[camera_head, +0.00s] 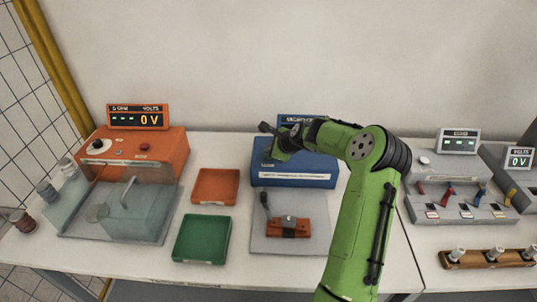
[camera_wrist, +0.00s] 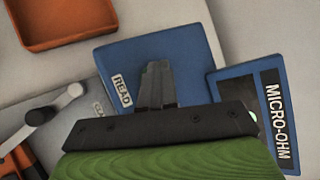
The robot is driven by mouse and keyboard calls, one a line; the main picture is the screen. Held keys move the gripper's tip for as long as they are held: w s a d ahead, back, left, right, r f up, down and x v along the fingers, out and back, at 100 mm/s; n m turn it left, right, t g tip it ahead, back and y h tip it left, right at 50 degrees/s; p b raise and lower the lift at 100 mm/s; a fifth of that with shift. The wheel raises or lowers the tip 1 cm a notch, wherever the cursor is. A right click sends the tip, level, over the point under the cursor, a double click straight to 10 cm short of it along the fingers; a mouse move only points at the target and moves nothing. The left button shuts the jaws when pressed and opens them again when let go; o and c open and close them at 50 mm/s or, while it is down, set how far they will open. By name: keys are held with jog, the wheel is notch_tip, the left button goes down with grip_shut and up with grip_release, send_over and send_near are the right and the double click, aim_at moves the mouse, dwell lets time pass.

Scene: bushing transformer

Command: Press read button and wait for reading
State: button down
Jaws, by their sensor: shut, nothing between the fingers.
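The blue micro-ohm meter (camera_head: 292,180) stands at the middle of the table. Its top face fills the middle of the wrist view (camera_wrist: 190,48). The white READ label (camera_wrist: 122,90) lies just left of my fingers. No button shows beside the label; my fingers may hide it. The meter's display panel (camera_wrist: 273,105), marked MICRO-OHM, is at the right, its readout mostly hidden by my gripper. In the head view my arm covers much of that panel (camera_head: 290,119). My gripper (camera_wrist: 157,66) is shut and empty over the top face; I cannot tell whether it touches.
In front of the meter is a grey plate (camera_head: 258,243) with a brown block (camera_head: 288,229) and a lever. Orange (camera_head: 215,186) and green (camera_head: 202,239) trays lie left. An orange volt unit (camera_head: 160,148) stands far left, grey units (camera_head: 455,205) right.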

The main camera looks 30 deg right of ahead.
jog(key=shift+r+p, duration=0.8)
jog(key=shift+r, duration=0.15)
notch_tip(320, 180, up, 5)
jog(key=p, duration=0.4)
dwell(0.4)
